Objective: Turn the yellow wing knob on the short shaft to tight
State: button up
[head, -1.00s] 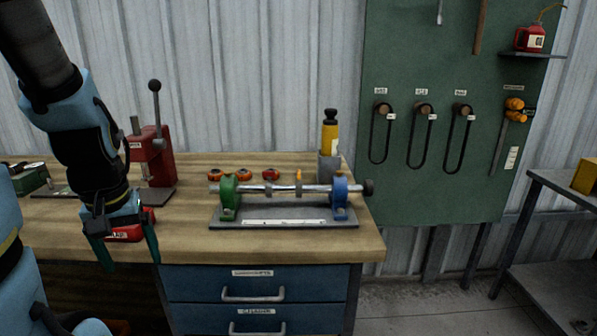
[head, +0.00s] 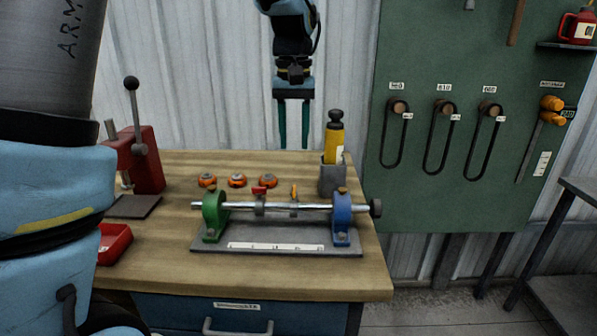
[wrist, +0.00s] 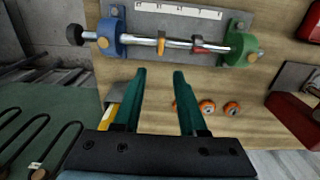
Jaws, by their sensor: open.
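A steel shaft (head: 318,207) runs level through a green bearing block (head: 214,216) and a blue bearing block (head: 342,218). The yellow wing knob (head: 294,190) stands on a collar right of the shaft's middle; it also shows in the wrist view (wrist: 161,44). A red wing knob (head: 259,190) stands on another collar to its left. My gripper (head: 294,138) is open and empty, above and behind the shaft, with its fingers pointing down. In the wrist view, the yellow knob lies ahead of the gap between the fingertips (wrist: 160,73), apart from them.
A grey holder (head: 333,178) with a yellow bottle stands just behind the blue block. Several orange-and-white round parts (head: 237,181) lie behind the shaft. A red lever press (head: 140,160) and a red tray (head: 114,243) are at the left. The bench front (head: 255,275) is clear.

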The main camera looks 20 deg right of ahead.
aim_at(294, 185)
notch_tip(294, 185, down, 11)
jog(key=shift+a+r+p, duration=0.1)
jog(key=shift+r+p, duration=0.1)
jog(key=shift+p, duration=0.8)
jog(key=shift+c, duration=0.3)
grip_shut()
